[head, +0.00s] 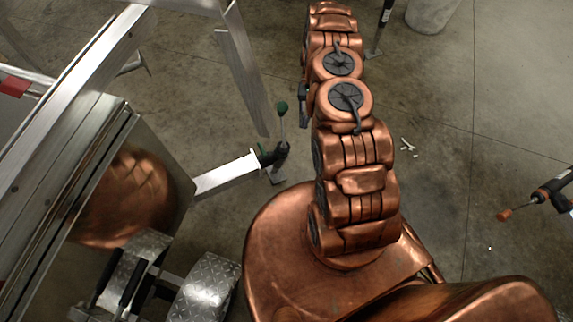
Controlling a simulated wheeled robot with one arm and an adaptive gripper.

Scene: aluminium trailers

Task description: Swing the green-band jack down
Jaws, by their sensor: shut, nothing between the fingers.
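The jack with green parts (282,148) is left of my arm, at the outer end of a bare silver beam (226,175). It has a dark body, a green ring beside the beam end, and a thin rod rising to a dark green knob (282,107). A small flat plate (276,175) shows just below it. I cannot tell from this angle whether its leg hangs down or lies level. My copper arm reaches away to the top edge of the picture, right of this jack. My gripper cannot be made out in this view.
Aluminium trailer framing (75,70) and a treadplate fender (205,290) fill the left. A dark jack with orange parts (548,192) lies level at the right edge. A black-handled post (382,28) and a grey bin (430,14) stand behind. The right floor is mostly clear, with small white scraps (407,145).

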